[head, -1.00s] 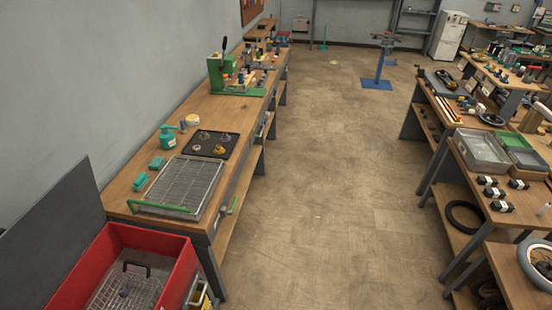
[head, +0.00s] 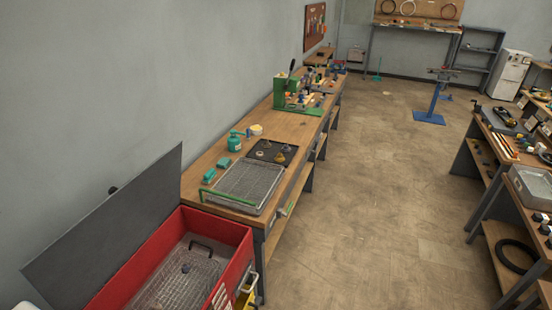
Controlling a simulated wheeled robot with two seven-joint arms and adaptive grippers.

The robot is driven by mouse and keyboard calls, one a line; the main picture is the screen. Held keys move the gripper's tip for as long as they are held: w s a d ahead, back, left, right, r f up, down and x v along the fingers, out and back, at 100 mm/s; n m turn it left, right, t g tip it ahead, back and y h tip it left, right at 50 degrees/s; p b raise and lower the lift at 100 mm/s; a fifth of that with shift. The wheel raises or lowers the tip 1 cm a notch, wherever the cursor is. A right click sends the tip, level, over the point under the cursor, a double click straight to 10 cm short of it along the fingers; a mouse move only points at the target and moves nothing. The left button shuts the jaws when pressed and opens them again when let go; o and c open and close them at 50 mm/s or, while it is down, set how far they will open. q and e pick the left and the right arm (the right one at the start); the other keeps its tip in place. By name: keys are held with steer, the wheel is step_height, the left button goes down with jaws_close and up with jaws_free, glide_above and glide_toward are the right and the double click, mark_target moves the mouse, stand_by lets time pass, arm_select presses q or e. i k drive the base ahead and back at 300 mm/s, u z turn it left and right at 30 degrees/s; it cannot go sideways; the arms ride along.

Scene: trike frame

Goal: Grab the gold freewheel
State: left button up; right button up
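A dark mat (head: 270,151) lies on the wooden bench at the left, behind a wire basket. Several small round parts sit on it. One gold-brown part (head: 280,158) is near the mat's front right, and another brownish part (head: 285,148) is at its right side. A paler ring (head: 261,154) is at the left. They are too small to tell which is the gold freewheel. Neither of my grippers shows in the head view.
A wire basket tray (head: 246,187) with a green front bar fills the bench's near end. A green pump can (head: 235,141) stands beside the mat. An open red parts washer (head: 232,228) is at the front left. The floor (head: 375,200) to the right is clear.

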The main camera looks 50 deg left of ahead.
mark_target(279, 158)
steer(key=u, duration=0.4)
steer(key=i, duration=1.9)
steer(key=u, duration=1)
steer(key=i, duration=1.45)
steer(key=u, duration=1.85)
steer(key=i, duration=0.75)
steer(key=u, duration=0.7)
